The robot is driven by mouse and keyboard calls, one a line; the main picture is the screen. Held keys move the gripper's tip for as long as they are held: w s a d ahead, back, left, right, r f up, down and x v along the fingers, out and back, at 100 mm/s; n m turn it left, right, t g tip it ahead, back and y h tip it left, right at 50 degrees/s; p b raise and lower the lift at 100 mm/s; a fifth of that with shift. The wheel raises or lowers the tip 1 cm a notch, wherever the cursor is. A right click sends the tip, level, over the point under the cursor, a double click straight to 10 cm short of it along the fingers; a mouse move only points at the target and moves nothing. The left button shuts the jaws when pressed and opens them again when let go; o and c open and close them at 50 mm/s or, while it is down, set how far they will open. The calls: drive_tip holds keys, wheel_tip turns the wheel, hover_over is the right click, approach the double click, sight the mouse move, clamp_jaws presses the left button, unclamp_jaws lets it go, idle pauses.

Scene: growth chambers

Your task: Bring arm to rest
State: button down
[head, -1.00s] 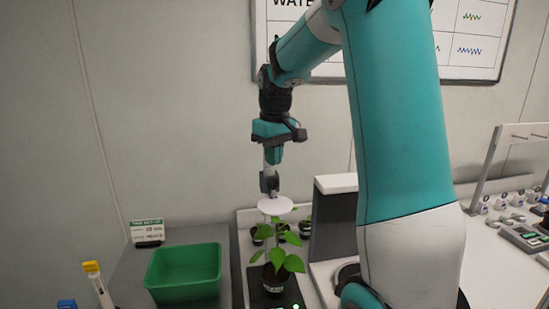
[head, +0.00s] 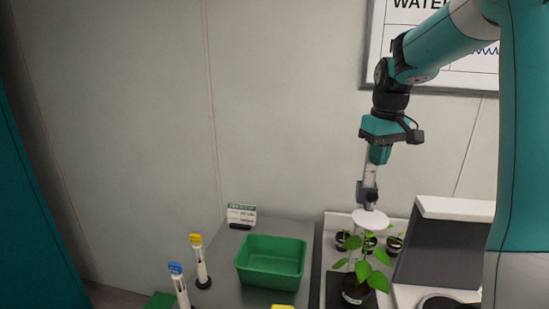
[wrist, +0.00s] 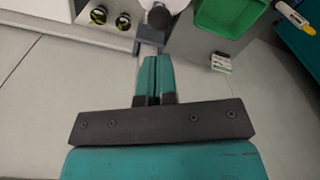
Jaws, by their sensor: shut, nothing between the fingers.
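My gripper (head: 380,154) is at the right of the head view, pointing down, high above a potted plant (head: 362,272). Its teal fingers (wrist: 155,72) are together in the wrist view, with nothing held. Just below the fingertips in the head view is a pale graduated post (head: 370,174) with a dark block (head: 367,193) and a white disc (head: 370,218) over the leaves. I cannot tell whether the fingers touch the post.
A green bin (head: 270,262) stands on the grey bench, left of the plant. A small sign (head: 241,217) is behind it. Yellow-capped (head: 200,262) and blue-capped (head: 179,288) tubes stand further left. A dark slanted panel (head: 440,245) is right of the plant. The wall above the bin is clear.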

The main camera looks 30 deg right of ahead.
drive_tip(key=s+a+f+n+y+b, duration=0.1)
drive_tip(key=s+a+f+n+b, duration=0.15)
drive_tip(key=a, duration=0.75)
drive_tip(key=s+a+f+n+y+b, duration=0.1)
drive_tip(key=s+a+f+n+b, duration=0.2)
drive_tip(key=a, duration=0.6)
drive_tip(key=s+a+f+n+y+b, duration=0.2)
drive_tip(key=s+a+f, duration=0.5)
drive_tip(key=s+a, duration=0.7)
drive_tip(key=n+b, duration=0.1)
drive_tip(key=b, duration=0.1)
drive_tip(key=shift+a+g+b, duration=0.25)
drive_tip(key=shift+g+b, duration=0.05)
drive_tip(key=shift+b, duration=0.05)
idle(1.4)
